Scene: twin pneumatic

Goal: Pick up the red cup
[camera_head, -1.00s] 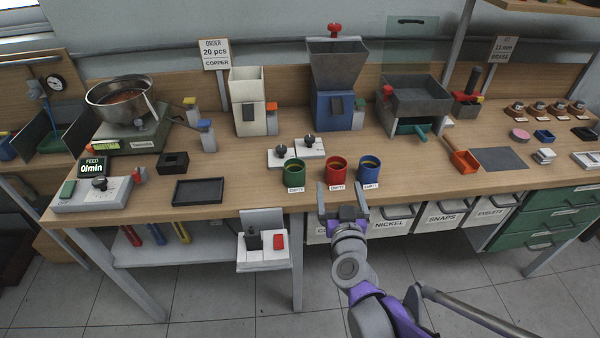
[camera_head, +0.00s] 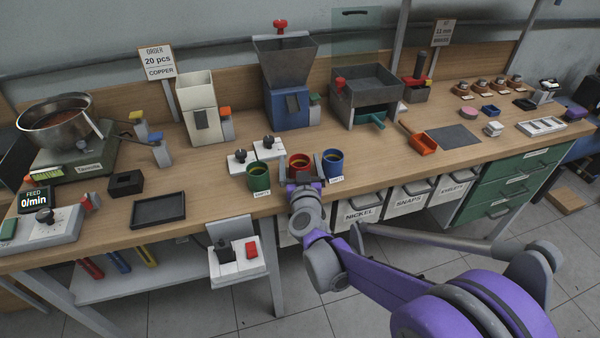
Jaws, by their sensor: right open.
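The red cup (camera_head: 299,162) stands upright on the wooden bench, between the green cup (camera_head: 258,177) and the blue cup (camera_head: 333,163). My right gripper (camera_head: 301,173) is at the red cup from the front. Its jaws are open, with one finger on the left side of the cup and one on the right, close to the neighbouring cups. I cannot tell whether the fingers touch the red cup. The gripper hides the lower front of the cup. My left gripper is not in view.
White blocks with black knobs (camera_head: 238,160) stand right behind the cups. A black tray (camera_head: 158,209) lies to the left, and an orange scoop (camera_head: 422,144) to the right. A switch box (camera_head: 238,257) hangs at the bench front. Labelled drawers (camera_head: 362,207) lie below the edge.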

